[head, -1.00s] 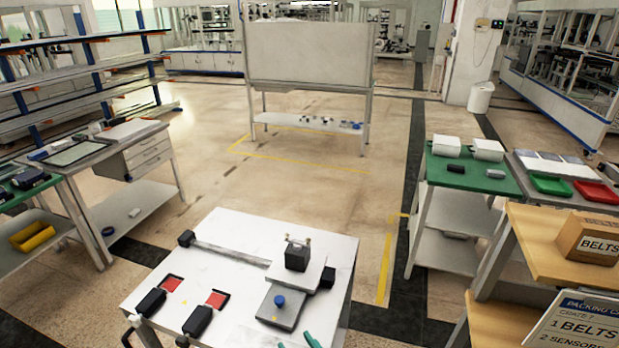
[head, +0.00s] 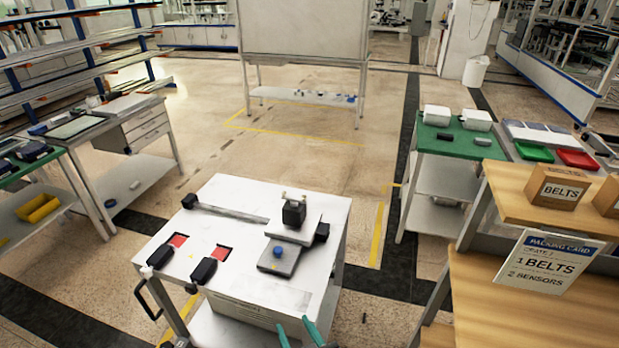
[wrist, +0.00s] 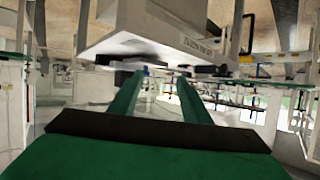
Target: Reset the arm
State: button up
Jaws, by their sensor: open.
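My gripper (head: 298,332) shows at the bottom edge of the head view as two teal fingers, spread apart, in front of the white worktable (head: 225,190). In the wrist view its two long green fingers (wrist: 158,84) reach forward with an open gap between them, and I see nothing held. The rest of my arm is mostly out of the head view.
The worktable carries a dark block (head: 294,213), a grey plate with a blue knob (head: 278,252) and two red pads with black handles. A wooden packing bench (head: 540,310) with a BELTS box (head: 558,187) stands right. Open floor (head: 300,155) lies beyond the worktable.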

jog(key=s+d+f+m+t+h, duration=0.1)
jog(key=s+f+m+h, duration=0.1)
jog(key=s+f, duration=0.35)
jog(key=s+d+f+m+h, duration=0.2)
jog(key=s, duration=0.6)
jog(key=s+r+t, duration=0.1)
jog(key=s+r, duration=0.1)
jog(key=s, duration=0.6)
jog(key=s+r+t+h, duration=0.1)
jog(key=s+r, duration=0.2)
jog(key=s, duration=0.5)
jog(key=shift+d+r, duration=0.15)
jog(key=shift+r, duration=0.2)
